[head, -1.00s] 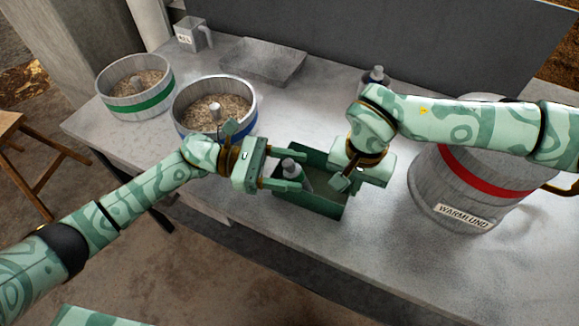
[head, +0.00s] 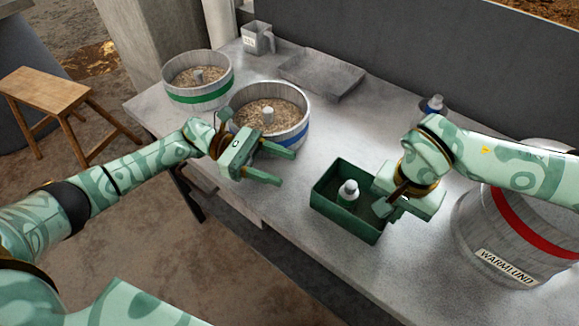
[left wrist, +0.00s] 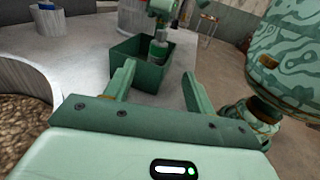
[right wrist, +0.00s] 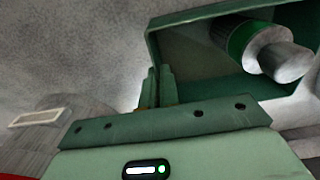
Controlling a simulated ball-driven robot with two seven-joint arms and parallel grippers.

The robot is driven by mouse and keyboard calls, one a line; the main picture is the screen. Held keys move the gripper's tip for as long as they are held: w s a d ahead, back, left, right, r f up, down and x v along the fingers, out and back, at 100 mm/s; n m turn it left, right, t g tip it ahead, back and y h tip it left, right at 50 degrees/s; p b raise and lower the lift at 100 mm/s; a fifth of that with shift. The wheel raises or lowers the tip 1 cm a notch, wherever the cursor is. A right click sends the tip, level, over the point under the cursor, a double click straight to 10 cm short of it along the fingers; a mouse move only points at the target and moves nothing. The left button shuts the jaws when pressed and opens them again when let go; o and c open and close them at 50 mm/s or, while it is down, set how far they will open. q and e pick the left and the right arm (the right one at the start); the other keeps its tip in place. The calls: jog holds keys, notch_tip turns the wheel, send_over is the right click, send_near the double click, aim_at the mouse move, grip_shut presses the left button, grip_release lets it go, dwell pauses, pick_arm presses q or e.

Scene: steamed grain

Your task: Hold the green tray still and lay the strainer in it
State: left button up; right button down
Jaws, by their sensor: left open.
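The green tray (head: 325,208) stands on the grey table near its front edge. A bottle-shaped thing with a green body and pale cap (head: 348,192) stands in it, looking upright; I cannot tell whether it is the strainer. It also shows in the left wrist view (left wrist: 158,52) and, with its green band, in the right wrist view (right wrist: 245,42). My left gripper (head: 286,167) is open and empty, left of the tray and apart from it. My right gripper (right wrist: 158,74) has its fingers close together on the tray's wall at the right side. No other strainer is clear.
Two round tubs of grain, one green-banded (head: 200,98) and one blue-banded (head: 300,138), stand at the left. A shallow grey tray (head: 325,82) and a metal jug (head: 257,42) are behind. A blue-labelled bottle (head: 433,106) and a large red-banded vessel (head: 500,225) stand at the right.

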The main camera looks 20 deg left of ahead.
dwell(0.4)
jog(key=c, duration=1.6)
grip_release()
notch_tip(320, 180, up, 12)
